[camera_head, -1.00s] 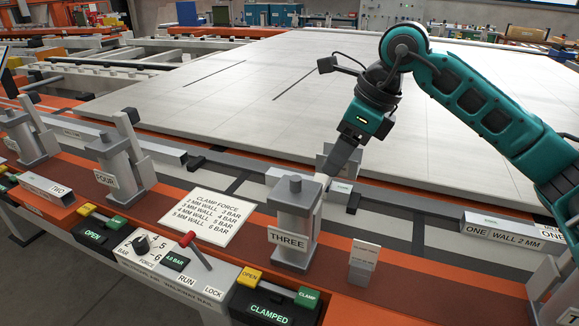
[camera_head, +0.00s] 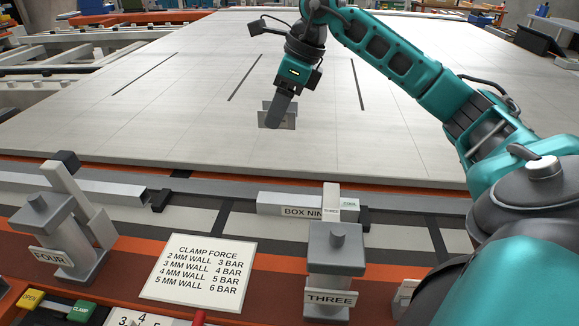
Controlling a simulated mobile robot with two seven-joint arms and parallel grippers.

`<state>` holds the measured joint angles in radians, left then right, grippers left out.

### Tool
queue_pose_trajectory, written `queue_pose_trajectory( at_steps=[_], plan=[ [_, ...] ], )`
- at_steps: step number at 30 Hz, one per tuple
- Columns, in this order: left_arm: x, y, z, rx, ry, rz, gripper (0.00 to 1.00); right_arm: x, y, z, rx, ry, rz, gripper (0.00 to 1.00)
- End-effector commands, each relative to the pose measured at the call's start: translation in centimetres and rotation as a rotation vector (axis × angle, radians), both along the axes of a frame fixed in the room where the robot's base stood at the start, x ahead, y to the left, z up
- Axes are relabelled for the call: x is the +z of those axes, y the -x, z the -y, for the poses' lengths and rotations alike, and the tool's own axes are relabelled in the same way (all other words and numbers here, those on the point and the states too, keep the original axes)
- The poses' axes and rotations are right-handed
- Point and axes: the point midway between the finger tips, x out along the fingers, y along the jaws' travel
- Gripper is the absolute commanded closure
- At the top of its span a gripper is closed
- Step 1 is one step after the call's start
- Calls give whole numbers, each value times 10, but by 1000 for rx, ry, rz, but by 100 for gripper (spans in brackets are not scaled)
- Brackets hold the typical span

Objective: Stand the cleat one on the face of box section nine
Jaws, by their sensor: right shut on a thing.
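My right gripper (camera_head: 275,120) is shut on the cleat (camera_head: 290,121), a small grey metal angle piece. It holds the cleat over the large pale panel, beyond the rail; the height above the panel is hard to tell. The fingers hide part of the cleat, and any number on it is unreadable. Box section nine (camera_head: 286,208), a grey bar labelled "BOX NIN…", lies along the rail nearer to me, behind clamp three (camera_head: 335,262), which hides part of it. The cleat and box section nine are apart. My left gripper is not in view.
Clamp four (camera_head: 58,238) stands on the left with another grey box section (camera_head: 105,190) behind it. A clamp force card (camera_head: 198,270) lies between the clamps. The large panel (camera_head: 150,125) is flat and mostly clear. My right arm covers the right side.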

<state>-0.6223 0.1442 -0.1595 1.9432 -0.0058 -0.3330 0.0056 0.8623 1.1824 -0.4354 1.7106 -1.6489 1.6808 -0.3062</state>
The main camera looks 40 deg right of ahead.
Motion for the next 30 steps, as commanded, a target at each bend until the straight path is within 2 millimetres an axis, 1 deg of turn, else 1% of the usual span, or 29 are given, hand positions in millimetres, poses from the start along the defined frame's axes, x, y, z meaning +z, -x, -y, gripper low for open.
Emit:
queue_pose_trajectory(
  at_steps=[2,5,13,15,18,21,26,29,30],
  plan=[
    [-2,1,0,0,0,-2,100,-5,0,2,-2,1,-2,75],
    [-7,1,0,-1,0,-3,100,-24,1,2,-1,1,-6,75],
    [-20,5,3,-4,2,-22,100,-97,1,2,-1,0,-6,75],
    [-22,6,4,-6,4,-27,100,-115,1,1,-1,0,-5,75],
    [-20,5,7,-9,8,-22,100,-135,1,1,-1,0,-4,75],
    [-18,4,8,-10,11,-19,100,-149,1,1,-1,0,-2,75],
    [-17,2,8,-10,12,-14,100,-159,0,2,-1,0,0,75],
    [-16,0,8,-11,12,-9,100,-169,0,1,-1,-1,-2,75],
    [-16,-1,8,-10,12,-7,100,-176,1,1,-1,-1,-3,75]
  ],
)
